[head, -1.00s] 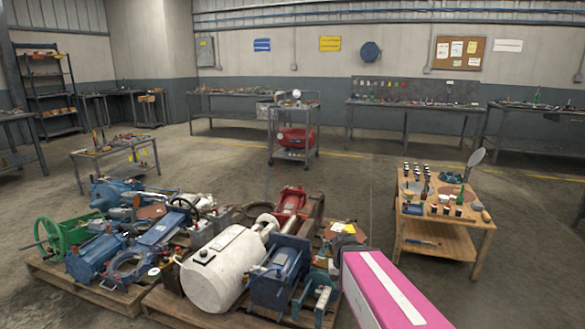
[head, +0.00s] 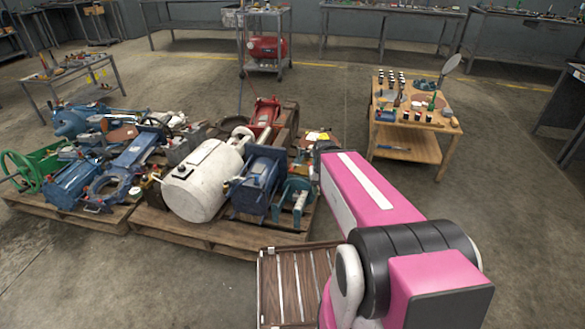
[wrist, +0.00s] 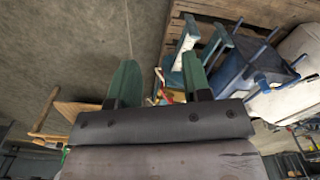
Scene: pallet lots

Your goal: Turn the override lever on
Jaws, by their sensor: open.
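My gripper (wrist: 160,72) shows in the wrist view, its two green fingers apart with nothing held between them. Beyond the fingers, a small thing with red and yellow parts (wrist: 166,93) is partly hidden by the gripper; I cannot tell whether it is the override lever. In the head view my gripper is hidden by my pink arm, which reaches toward the right end of the machinery. A yellow-topped item (head: 318,136) shows there beside the arm's far end. No part is clearly recognisable as the override lever.
Wooden pallets (head: 190,236) carry a white tank (head: 200,180), a blue machine (head: 257,185), a teal frame (head: 294,196) and a green handwheel (head: 18,172). A wooden table (head: 400,143) with small items stands right of them.

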